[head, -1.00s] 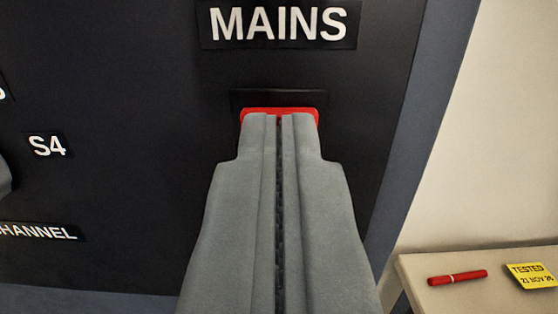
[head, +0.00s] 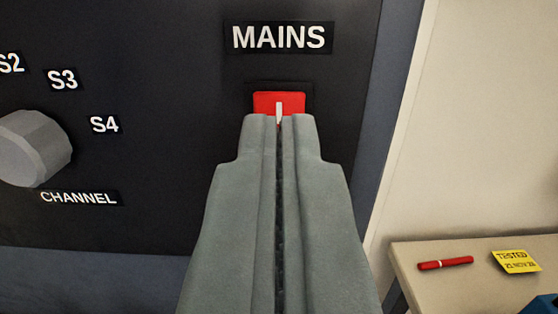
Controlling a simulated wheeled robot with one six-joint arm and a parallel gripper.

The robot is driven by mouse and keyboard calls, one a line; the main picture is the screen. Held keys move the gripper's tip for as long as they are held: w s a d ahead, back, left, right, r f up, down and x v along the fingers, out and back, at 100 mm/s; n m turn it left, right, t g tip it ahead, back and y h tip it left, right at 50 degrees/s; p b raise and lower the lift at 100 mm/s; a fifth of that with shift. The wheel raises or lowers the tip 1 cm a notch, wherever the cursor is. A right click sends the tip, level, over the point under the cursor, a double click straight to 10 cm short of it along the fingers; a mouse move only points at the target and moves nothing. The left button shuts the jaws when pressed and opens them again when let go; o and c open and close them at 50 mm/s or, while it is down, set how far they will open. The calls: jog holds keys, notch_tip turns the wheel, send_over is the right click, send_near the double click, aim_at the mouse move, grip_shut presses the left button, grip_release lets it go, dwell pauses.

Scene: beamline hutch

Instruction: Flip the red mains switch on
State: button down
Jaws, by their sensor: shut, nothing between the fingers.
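The red mains switch (head: 267,103) sits in a black frame on the dark panel, just under the white-lettered MAINS label (head: 279,37). A white vertical mark (head: 279,111) shows on its upper face. My gripper (head: 279,119) is shut and empty, with its fingertips in front of the switch. The fingers hide the switch's lower part. I cannot tell whether the tips touch it or which way the switch is tipped.
A grey channel knob (head: 33,148) sticks out of the panel at left, with S2, S3 and S4 labels around it. At right, a pale bench (head: 440,292) holds a red pen (head: 445,263) and a yellow TESTED tag (head: 516,261).

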jog(key=s+r, duration=0.1)
jog(key=s, duration=0.8)
jog(key=shift+s, duration=0.2)
jog(key=shift+r, duration=0.1)
jog(key=s+g, duration=0.1)
jog(key=s, duration=2.2)
jog(key=s+f, duration=0.4)
jog(key=s, duration=0.5)
jog(key=s+f+g, duration=0.1)
jog(key=s+f, duration=0.3)
jog(key=s, duration=0.5)
jog(key=shift+s+f, duration=0.2)
jog(key=shift+f, duration=0.15)
jog(key=shift+d, duration=0.1)
